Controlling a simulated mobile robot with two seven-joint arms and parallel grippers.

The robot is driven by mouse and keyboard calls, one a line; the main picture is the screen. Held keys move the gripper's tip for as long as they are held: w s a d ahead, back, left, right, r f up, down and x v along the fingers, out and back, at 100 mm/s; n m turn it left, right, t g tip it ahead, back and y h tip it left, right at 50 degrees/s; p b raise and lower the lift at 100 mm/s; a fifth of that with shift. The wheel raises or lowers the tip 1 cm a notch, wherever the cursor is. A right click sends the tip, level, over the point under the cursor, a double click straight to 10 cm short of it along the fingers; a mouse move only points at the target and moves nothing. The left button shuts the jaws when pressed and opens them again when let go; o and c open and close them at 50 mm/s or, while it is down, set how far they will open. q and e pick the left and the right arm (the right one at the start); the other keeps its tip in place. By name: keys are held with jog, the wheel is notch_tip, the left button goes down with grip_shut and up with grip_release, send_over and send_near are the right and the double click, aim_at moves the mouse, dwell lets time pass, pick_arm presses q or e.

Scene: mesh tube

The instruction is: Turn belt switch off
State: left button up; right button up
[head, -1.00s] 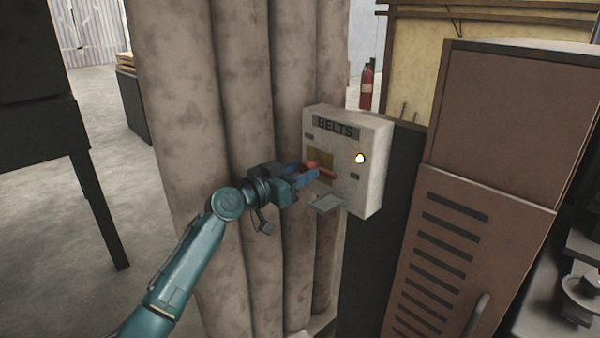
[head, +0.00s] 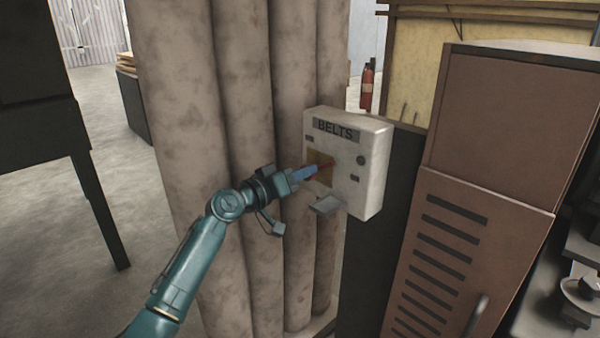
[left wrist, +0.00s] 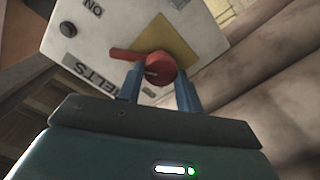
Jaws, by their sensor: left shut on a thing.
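The belt switch box (head: 345,180) is a pale panel labelled BELTS, fixed in front of the large grey-brown tubes. Its red rotary switch (left wrist: 158,68) sits on a yellow plate (left wrist: 168,40); in the head view the red handle (head: 326,164) is partly hidden by my fingers. My left gripper (head: 308,172) is at the box front, its blue fingers (left wrist: 160,90) on both sides of the red knob and shut on it. The round lamp (head: 361,160) on the box is dark. My right gripper is not in view.
A brown vented cabinet (head: 470,240) stands to the right of the box. Large vertical tubes (head: 240,110) are behind my left arm.

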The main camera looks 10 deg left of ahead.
pick_arm(q)
jog(key=n+p, duration=0.4)
jog(key=n, duration=0.7)
jog(key=shift+f, duration=0.15)
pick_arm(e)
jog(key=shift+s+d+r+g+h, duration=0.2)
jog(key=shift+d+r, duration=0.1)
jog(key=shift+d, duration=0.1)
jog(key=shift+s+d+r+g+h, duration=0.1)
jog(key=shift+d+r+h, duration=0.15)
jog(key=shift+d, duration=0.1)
pick_arm(q)
jog(key=shift+n+p, duration=0.3)
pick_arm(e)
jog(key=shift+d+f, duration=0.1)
pick_arm(q)
jog(key=o, duration=1)
jog(key=shift+a, duration=0.15)
